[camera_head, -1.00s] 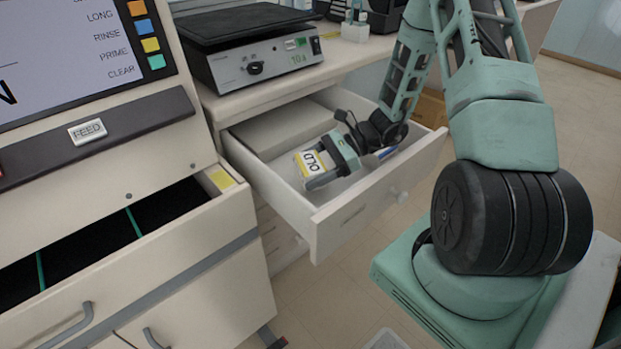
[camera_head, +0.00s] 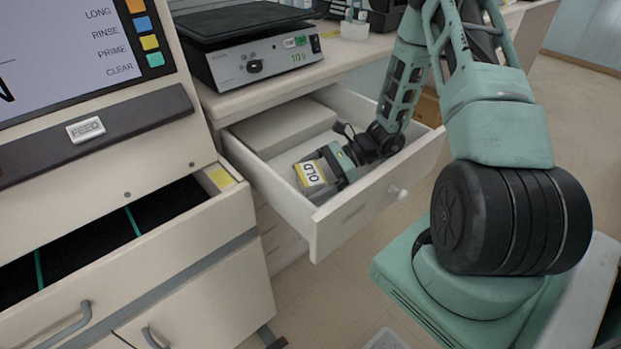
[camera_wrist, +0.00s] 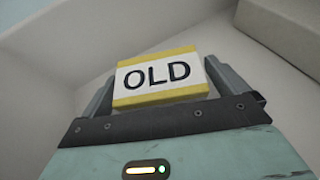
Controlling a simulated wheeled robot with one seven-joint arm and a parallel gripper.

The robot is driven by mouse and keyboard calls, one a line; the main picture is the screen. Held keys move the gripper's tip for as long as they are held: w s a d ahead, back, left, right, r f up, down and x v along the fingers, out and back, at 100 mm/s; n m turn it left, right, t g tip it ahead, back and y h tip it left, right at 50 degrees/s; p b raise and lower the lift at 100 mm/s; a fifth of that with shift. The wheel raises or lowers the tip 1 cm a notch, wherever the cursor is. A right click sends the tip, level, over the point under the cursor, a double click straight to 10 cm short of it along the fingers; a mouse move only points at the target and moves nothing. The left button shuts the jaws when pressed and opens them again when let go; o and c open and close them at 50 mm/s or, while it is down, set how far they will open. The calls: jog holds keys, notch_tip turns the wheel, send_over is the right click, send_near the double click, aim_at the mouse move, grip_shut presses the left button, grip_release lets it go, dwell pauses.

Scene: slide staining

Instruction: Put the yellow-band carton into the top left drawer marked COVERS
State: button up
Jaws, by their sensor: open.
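The yellow-band carton (camera_head: 311,175), white with yellow bands and the word OLD, is inside the open drawer (camera_head: 362,210) below the bench top. In the wrist view the carton (camera_wrist: 156,76) sits between my two fingers, its OLD face turned to the camera. My gripper (camera_head: 318,172) is down inside the drawer with its fingers open on either side of the carton; the fingers also show in the wrist view (camera_wrist: 160,82). Whether the carton rests fully on the drawer floor is hard to tell. No COVERS mark is legible on the drawer front.
A pale block (camera_head: 285,126) lies at the back of the drawer, leaving little room behind the carton. A scale-like device (camera_head: 262,60) stands on the bench above. Another open drawer with dark compartments (camera_head: 165,215) is at the left.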

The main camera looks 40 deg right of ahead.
aim_at(321, 172)
jog(key=v, duration=0.7)
jog(key=shift+d+r, duration=0.2)
jog(key=shift+d, duration=0.05)
dwell(0.3)
jog(key=s+a+r+n+g+h+p, duration=0.1)
jog(key=a+r+n+g, duration=0.1)
jog(key=a+r+n, duration=0.2)
jog(key=s+a+r+n+g+h+p, duration=0.1)
jog(key=a+r+n+g+p, duration=0.1)
jog(key=a, duration=0.5)
jog(key=s+a+r+n+g+h+p, duration=0.1)
jog(key=s+a+r+n+g, duration=0.1)
jog(key=a+r+n+g, duration=0.2)
jog(key=shift+a+r+n+h, duration=0.3)
jog(key=shift+a+r+n, duration=0.6)
jog(key=shift+r, duration=0.1)
jog(key=s+a+r+n+t+h+p, duration=0.3)
jog(key=s+a+r+n+h+p, duration=0.3)
jog(key=s+a+r+n, duration=0.6)
jog(key=s+r+n+h, duration=0.1)
jog(key=s+n+h, duration=0.1)
jog(key=n, duration=0.4)
jog(key=shift+a+r, duration=0.15)
jog(key=shift+a, duration=0.1)
